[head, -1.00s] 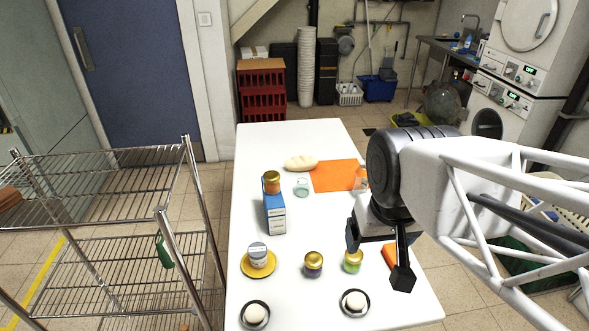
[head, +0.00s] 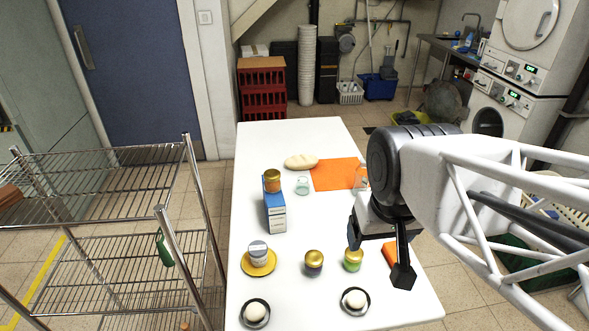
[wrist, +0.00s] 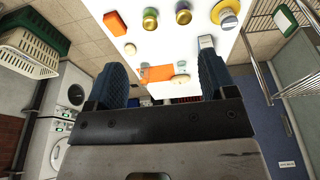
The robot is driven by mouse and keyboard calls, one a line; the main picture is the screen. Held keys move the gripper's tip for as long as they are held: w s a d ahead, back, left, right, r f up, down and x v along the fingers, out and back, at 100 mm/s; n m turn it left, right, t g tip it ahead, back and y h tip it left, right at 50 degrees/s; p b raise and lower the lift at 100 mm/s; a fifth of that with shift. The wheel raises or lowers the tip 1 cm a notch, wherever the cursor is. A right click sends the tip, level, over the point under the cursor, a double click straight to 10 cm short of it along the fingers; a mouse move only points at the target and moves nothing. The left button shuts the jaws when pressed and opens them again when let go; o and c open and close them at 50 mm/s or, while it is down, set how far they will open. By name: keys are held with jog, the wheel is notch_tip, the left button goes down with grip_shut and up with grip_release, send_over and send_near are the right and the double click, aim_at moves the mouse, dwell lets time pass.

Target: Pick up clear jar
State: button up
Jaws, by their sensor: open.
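A small clear jar (head: 302,186) stands on the white table, just left of the orange mat and in front of the bread loaf. In the wrist view the clear jar (wrist: 181,63) is a small pale shape between my fingers, far beyond them. Another glass jar (head: 361,178) with orange tones stands at the mat's right edge, partly hidden by my arm. My gripper (head: 378,256) is open and empty above the right side of the table, nearer than the clear jar and to its right. Its two blue fingers show apart in the wrist view (wrist: 162,65).
A blue box (head: 275,215) with a gold-lidded amber jar (head: 272,181) on or behind it stands left of the clear jar. Two gold-lidded jars, a jar on a yellow plate (head: 259,268) and two dark dishes are nearer. A wire rack (head: 110,170) stands left of the table.

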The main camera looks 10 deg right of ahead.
jog(key=w+d+f+n+t, duration=0.15)
jog(key=w+n, duration=0.35)
jog(key=w, duration=0.5)
jog(key=w+f+n+t, duration=0.25)
jog(key=w+n, duration=0.25)
jog(key=w, duration=0.6)
jog(key=n+t+y, duration=0.3)
jog(key=n+t, duration=0.6)
jog(key=n, duration=1.4)
send_over(303, 186)
jog(key=s+d, duration=0.3)
jog(key=s, duration=0.3)
notch_tip(303, 186, down, 23)
jog(key=f+n, duration=0.1)
jog(key=f, duration=0.1)
jog(key=f+n+t, duration=0.1)
jog(key=f+n, duration=0.2)
jog(key=n, duration=0.1)
jog(key=shift+w+a+f+t+y, duration=0.3)
jog(key=shift+a+f+t+y, duration=0.1)
jog(key=shift+f+n, duration=0.3)
jog(key=shift+f, duration=0.15)
jog(key=shift+x, duration=1.25)
